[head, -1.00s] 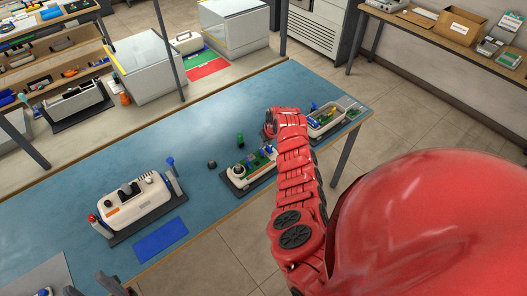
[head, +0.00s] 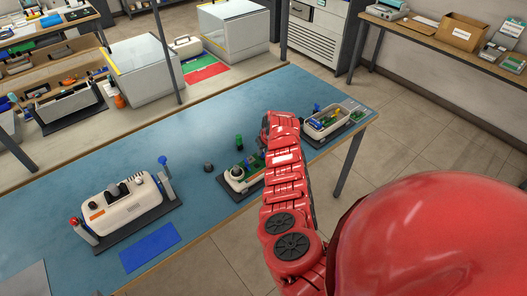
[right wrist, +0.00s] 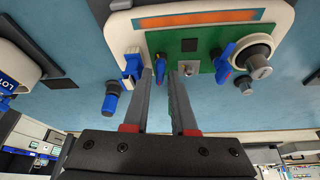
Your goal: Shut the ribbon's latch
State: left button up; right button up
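The device with a white housing (right wrist: 190,8) and green board (right wrist: 205,62) fills the top of the right wrist view. A flat orange strip (right wrist: 198,18), apparently the ribbon, crosses its upper part. A blue-and-white part (right wrist: 132,66) sits left of the fingers and a blue lever (right wrist: 224,62) right of them. I cannot tell which is the latch. My right gripper (right wrist: 166,72) has its fingers a little apart over the board, with nothing visibly held between them. In the head view the device (head: 236,180) is partly hidden by my red right arm.
A white unit (head: 122,205) on a dark base stands left on the blue table. A blue mat (head: 150,247) lies in front of it. A small dark knob (head: 208,167) and a green part (head: 239,141) stand left of the device. A tray of parts (head: 328,122) is to the right.

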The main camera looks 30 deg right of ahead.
grip_shut()
